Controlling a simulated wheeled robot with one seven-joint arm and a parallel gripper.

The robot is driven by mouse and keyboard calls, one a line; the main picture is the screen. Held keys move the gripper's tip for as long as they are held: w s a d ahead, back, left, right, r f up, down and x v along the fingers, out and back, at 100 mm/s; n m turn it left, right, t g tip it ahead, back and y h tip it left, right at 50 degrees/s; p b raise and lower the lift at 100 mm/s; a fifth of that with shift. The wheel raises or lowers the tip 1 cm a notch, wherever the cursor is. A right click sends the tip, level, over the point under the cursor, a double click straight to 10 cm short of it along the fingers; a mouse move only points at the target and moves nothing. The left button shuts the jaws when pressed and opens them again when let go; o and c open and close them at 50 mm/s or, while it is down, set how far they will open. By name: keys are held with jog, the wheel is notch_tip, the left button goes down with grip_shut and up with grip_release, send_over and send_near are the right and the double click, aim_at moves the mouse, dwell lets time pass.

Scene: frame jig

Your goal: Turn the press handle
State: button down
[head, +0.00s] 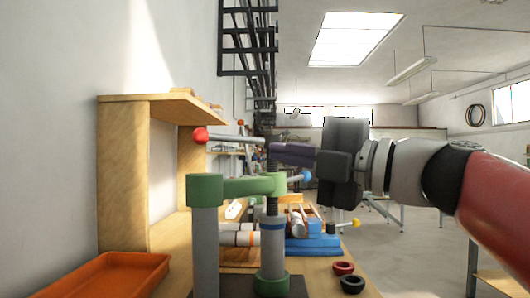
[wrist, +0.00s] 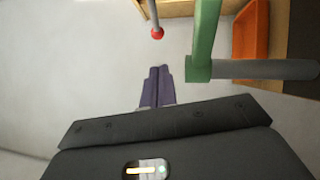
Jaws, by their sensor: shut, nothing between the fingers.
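The press has a green crossbeam (head: 235,187) on grey columns, with a dark screw (head: 272,165) rising through its right end. A grey handle bar (head: 235,139) runs level above the crossbeam and ends at the left in a red ball (head: 200,135). My gripper (head: 272,150) comes from the right, its purple fingers shut and empty, close to the screw top in the picture. In the wrist view, the fingers (wrist: 158,72) point toward the red ball (wrist: 157,33), apart from it, with the green crossbeam (wrist: 206,40) on their right. The fingers partly hide the handle's hub in the head view.
A wooden shelf unit (head: 125,175) stands at the left behind the press. An orange tray (head: 115,275) lies at the front left.

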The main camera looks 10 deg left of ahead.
jog(key=d+b, duration=0.1)
jog(key=b, duration=0.1)
jog(key=shift+f+b, duration=0.3)
jog(key=shift+b, duration=0.1)
jog(key=shift+d+r+b, duration=0.15)
jog(key=shift+d+b, duration=0.05)
jog(key=shift+b, duration=0.5)
jog(key=p, duration=0.2)
send_near(221, 139)
jog(key=s+a, duration=0.2)
jog(key=a, duration=0.1)
jog(key=w+a, duration=0.2)
jog(key=w, duration=0.1)
jog(key=shift+r, duration=0.35)
jog(key=shift+w+a+p, duration=0.2)
jog(key=shift+w+p, duration=0.1)
jog(key=shift+w, duration=0.2)
